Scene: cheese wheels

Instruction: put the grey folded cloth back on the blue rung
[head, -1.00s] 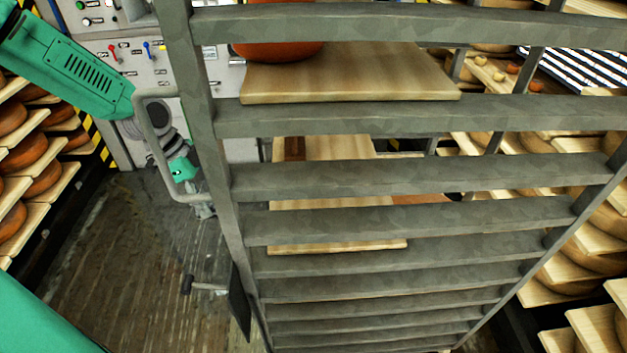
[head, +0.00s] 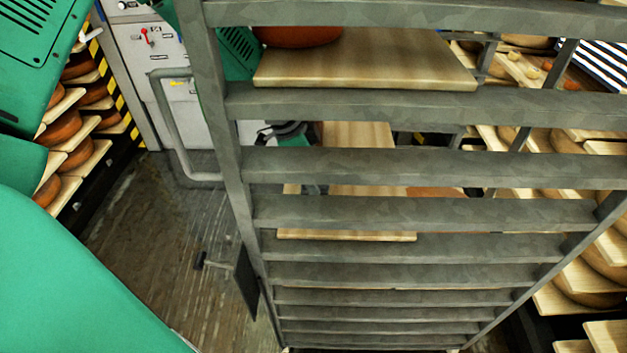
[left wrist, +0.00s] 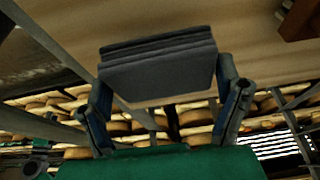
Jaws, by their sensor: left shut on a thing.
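The grey folded cloth (left wrist: 158,68) shows in the left wrist view as a dark grey stack of flat layers. My left gripper (left wrist: 164,78) is shut on it, with one finger at each side. In the head view, part of my left gripper (head: 284,134) shows behind the rack's grey bars, and the cloth cannot be made out there. I cannot make out a blue rung in either view. My right gripper is in neither view.
A tall grey metal rack (head: 420,165) with several bars stands close in front. Wooden boards (head: 365,60) lie inside it, the top one bearing an orange-brown cheese wheel (head: 298,36). Shelves of cheese (head: 75,150) stand left. A bent grey handle (head: 172,130) sticks out left of the rack.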

